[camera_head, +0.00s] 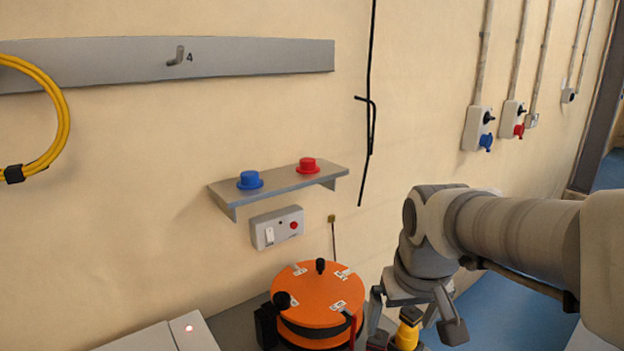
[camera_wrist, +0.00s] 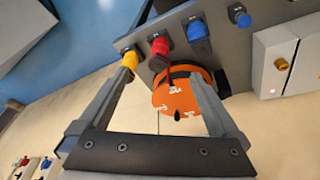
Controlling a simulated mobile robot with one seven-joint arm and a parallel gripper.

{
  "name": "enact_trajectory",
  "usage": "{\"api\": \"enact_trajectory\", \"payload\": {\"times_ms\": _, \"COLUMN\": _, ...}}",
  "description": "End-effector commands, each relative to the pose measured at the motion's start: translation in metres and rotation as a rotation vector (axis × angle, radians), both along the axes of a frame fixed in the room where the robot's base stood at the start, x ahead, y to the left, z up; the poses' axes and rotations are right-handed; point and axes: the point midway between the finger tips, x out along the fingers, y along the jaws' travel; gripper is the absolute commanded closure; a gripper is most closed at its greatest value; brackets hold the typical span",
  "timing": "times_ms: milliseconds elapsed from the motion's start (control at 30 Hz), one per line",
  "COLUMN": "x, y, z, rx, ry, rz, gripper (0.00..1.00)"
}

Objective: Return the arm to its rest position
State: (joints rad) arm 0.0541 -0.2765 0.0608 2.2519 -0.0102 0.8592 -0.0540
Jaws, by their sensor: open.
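My gripper (camera_head: 412,318) is at the lower right of the head view, pointing down with its fingers spread. It also shows in the wrist view (camera_wrist: 163,77), open, with nothing held between the fingers. A yellow connector (camera_head: 408,331) shows between and below the fingers in the head view. In the wrist view the yellow connector (camera_wrist: 131,60) appears at the tip of the left finger; I cannot tell whether they touch. My arm reaches in from the right edge of the head view.
An orange reel (camera_head: 318,296) stands left of my gripper. Red (camera_wrist: 160,46) and blue (camera_wrist: 196,30) connectors sit beside the yellow one. A wall shelf (camera_head: 285,186) holds blue (camera_head: 250,180) and red (camera_head: 308,166) caps. A black cable (camera_head: 370,110) hangs above. Wall sockets (camera_head: 478,128) are at right.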

Motion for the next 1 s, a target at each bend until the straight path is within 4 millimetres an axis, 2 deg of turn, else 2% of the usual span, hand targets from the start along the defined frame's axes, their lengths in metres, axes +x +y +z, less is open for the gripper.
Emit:
{"api": "enact_trajectory", "payload": {"times_ms": 200, "x": -0.044, "y": 0.0, "z": 0.02, "rx": 0.012, "ry": -0.081, "rz": -0.025, "gripper": 0.02}}
{"api": "enact_trajectory", "payload": {"times_ms": 500, "x": -0.091, "y": -0.001, "z": 0.027, "rx": 0.038, "ry": -0.165, "rz": -0.049, "gripper": 0.02}}
{"api": "enact_trajectory", "payload": {"times_ms": 700, "x": -0.102, "y": 0.0, "z": 0.026, "rx": 0.047, "ry": -0.185, "rz": -0.056, "gripper": 0.02}}
{"api": "enact_trajectory", "payload": {"times_ms": 1000, "x": -0.102, "y": 0.0, "z": 0.026, "rx": 0.048, "ry": -0.185, "rz": -0.056, "gripper": 0.02}}
